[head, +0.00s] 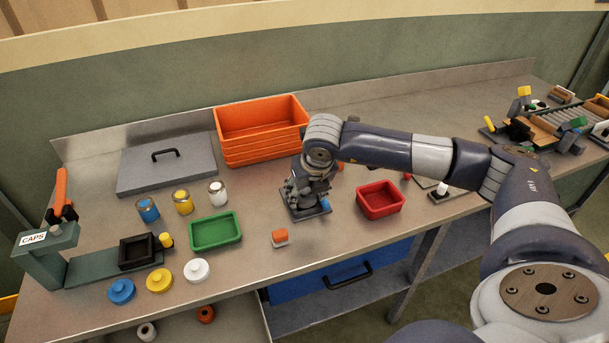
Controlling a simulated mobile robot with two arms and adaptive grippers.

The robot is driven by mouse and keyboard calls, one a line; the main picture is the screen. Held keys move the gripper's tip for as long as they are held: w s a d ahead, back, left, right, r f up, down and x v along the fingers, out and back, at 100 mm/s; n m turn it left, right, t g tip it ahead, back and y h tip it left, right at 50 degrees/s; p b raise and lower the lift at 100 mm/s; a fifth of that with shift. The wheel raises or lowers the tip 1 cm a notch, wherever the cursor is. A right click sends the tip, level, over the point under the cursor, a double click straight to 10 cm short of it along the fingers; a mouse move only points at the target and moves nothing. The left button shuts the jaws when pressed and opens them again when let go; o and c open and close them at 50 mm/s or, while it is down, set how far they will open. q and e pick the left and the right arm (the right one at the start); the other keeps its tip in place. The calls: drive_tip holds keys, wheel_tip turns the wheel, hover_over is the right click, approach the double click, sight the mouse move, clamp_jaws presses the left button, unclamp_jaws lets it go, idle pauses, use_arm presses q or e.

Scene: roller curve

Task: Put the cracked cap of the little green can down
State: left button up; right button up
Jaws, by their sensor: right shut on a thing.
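My right gripper (308,196) points down over a dark grey fixture (312,212) near the middle of the bench in the head view. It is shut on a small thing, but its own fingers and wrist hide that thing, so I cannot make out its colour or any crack. No little green can shows clearly. A blue knob-like part (325,203) sticks out beside the fixture, close to the gripper. My left gripper is out of view.
A green tray (238,236) is left of the gripper, a red tray (399,207) right. Blue (122,291), yellow (159,280) and white caps (197,271) lie in front. An orange crate (262,152) stands behind.

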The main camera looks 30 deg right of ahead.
drive_tip(key=w+d, duration=0.1)
drive_tip(key=w+d+p, duration=0.1)
drive_tip(key=w, duration=0.1)
drive_tip(key=w+d+p, duration=0.1)
drive_tip(key=w, duration=0.1)
drive_tip(key=shift+w+d+f, duration=0.1)
drive_tip(key=shift+w+f, duration=0.1)
drive_tip(key=p+x, duration=0.2)
drive_tip(key=shift+w+d+f+p, duration=0.2)
drive_tip(key=shift+d+p, duration=0.05)
drive_tip(key=shift+p, duration=0.05)
drive_tip(key=shift+f, duration=0.55)
drive_tip(key=shift+f, duration=0.1)
drive_tip(key=shift+f+b, duration=0.15)
drive_tip(key=shift+b, duration=0.15)
drive_tip(key=o, duration=0.8)
